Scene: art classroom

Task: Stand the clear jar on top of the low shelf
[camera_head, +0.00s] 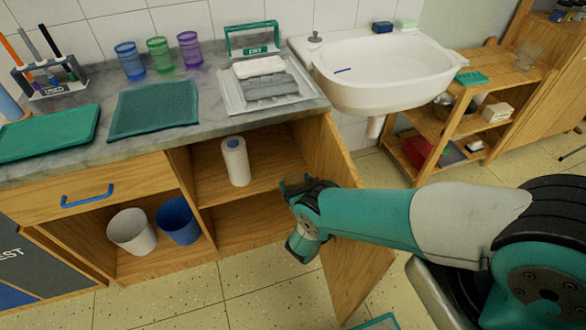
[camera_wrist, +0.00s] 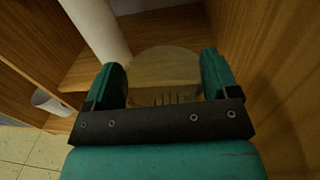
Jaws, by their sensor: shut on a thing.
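My gripper (camera_head: 297,182) is at the opening of the counter cabinet, by its open door. In the wrist view its two teal fingers (camera_wrist: 164,85) are closed around a round, see-through thing that looks like the clear jar (camera_wrist: 165,62); wood shows through it. In the head view the jar is hard to make out at the fingertips. The low shelf (camera_head: 501,66) is a wooden unit to the right of the sink. A clear glass vessel (camera_head: 527,55) stands at the right of its top, and a green block (camera_head: 471,78) lies at the left.
The open cabinet door (camera_head: 345,220) stands right beside my gripper. A white paper roll (camera_head: 235,161) stands inside, close to the jar in the wrist view. A white bucket (camera_head: 131,232) and blue bucket (camera_head: 178,221) sit lower left. The sink (camera_head: 385,75) juts out between cabinet and low shelf.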

